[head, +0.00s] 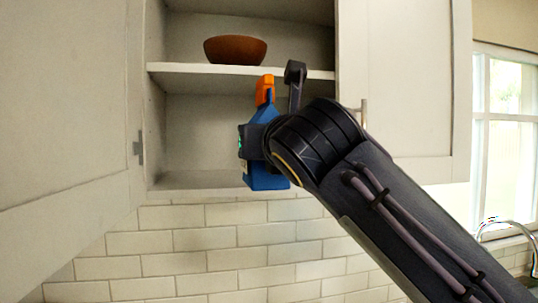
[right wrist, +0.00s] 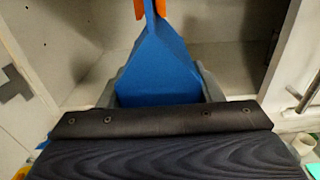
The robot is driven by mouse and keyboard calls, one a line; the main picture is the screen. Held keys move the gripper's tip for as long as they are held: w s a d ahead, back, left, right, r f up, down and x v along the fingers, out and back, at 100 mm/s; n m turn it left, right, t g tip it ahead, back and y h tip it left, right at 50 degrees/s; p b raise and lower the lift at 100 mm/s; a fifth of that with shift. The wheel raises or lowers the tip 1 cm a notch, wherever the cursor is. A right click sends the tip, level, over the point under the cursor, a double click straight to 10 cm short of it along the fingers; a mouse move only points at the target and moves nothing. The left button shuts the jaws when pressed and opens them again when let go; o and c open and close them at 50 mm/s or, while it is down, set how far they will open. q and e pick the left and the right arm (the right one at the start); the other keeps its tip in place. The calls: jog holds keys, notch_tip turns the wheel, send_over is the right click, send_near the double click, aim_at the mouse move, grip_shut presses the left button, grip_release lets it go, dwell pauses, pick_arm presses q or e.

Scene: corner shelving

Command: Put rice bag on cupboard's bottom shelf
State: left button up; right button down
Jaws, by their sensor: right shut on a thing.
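The rice bag (head: 266,178) is a blue bag with an orange clip at its top. It is upright in front of the cupboard's bottom shelf (head: 190,187), and its lower end overlaps the shelf's front edge in the head view. I cannot tell whether it touches the shelf. My right gripper (head: 262,140) is shut on the bag, and the arm hides part of it. In the right wrist view the blue bag (right wrist: 160,65) stands between the fingers, with the cupboard interior behind it. My left gripper is not in view.
A brown bowl (head: 235,50) sits on the upper shelf (head: 180,68). The left cupboard door (head: 65,110) stands open; a right door (head: 405,80) is beside the opening. The bottom shelf looks clear left of the bag. Tiled wall (head: 200,240) lies below, a window at right.

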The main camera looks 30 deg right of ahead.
jog(key=p+x, duration=0.3)
jog(key=x, duration=0.8)
jog(key=shift+w+r, duration=0.2)
jog(key=p+x, duration=0.2)
jog(key=x, duration=0.1)
jog(key=shift+w+d+r, duration=0.1)
jog(key=shift+w+d, duration=0.05)
jog(key=shift+w, duration=0.15)
jog(key=shift+w+f, duration=0.1)
jog(key=shift+f, duration=0.75)
jog(key=c, duration=0.8)
grip_release()
jog(key=shift+f, duration=0.2)
jog(key=shift+c, duration=0.2)
jog(key=o, duration=0.4)
